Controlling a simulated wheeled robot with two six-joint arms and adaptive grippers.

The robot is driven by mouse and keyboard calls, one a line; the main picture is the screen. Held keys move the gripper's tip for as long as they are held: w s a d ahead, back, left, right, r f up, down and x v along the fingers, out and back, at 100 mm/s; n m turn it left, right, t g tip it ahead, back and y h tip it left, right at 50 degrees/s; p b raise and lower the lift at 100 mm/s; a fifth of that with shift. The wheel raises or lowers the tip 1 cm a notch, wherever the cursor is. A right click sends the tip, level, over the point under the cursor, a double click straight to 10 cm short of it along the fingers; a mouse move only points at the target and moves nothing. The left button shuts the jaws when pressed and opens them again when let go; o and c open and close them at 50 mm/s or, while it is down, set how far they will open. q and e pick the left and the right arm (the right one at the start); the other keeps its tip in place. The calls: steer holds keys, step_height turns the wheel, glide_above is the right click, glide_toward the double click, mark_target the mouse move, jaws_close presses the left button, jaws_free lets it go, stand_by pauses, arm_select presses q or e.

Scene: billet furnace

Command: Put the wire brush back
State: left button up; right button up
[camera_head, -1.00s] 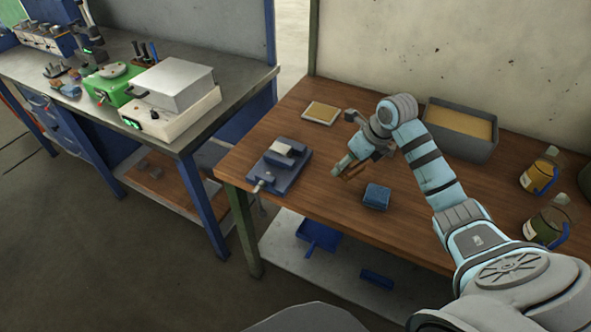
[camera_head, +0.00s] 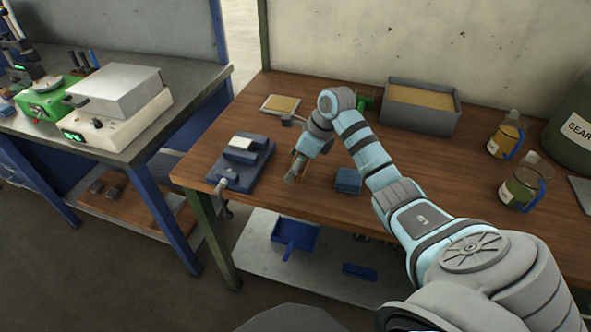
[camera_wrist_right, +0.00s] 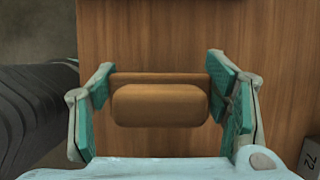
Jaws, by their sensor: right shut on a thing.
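My right gripper (camera_head: 295,174) is over the wooden bench (camera_head: 305,222), between the blue vise (camera_head: 243,163) and a small blue block (camera_head: 348,180). In the right wrist view my right gripper (camera_wrist_right: 162,92) has its green-padded fingers on both sides of the wire brush (camera_wrist_right: 160,105) and is shut on it. The brush shows as a brown wooden body; its bristles are hidden. In the head view only a thin brown part of the brush shows beside the fingers. I cannot tell whether the brush touches the bench. My left gripper is not in view.
A grey bin (camera_head: 380,90) of tan material, a flat tray (camera_head: 266,107) and a green object (camera_head: 364,104) stand at the back. Two bottles (camera_head: 505,140) (camera_head: 518,189) are at the right. A block marked 72 (camera_wrist_right: 311,158) is near the gripper.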

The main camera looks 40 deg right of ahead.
steer(key=shift+f, duration=0.9)
steer(key=shift+w+f, duration=0.1)
steer(key=shift+f, duration=0.1)
steer(key=o, duration=1.1)
steer(key=shift+r, duration=0.1)
steer(key=shift+r, duration=0.15)
steer(key=v, duration=1.2)
steer(key=shift+p, duration=0.35)
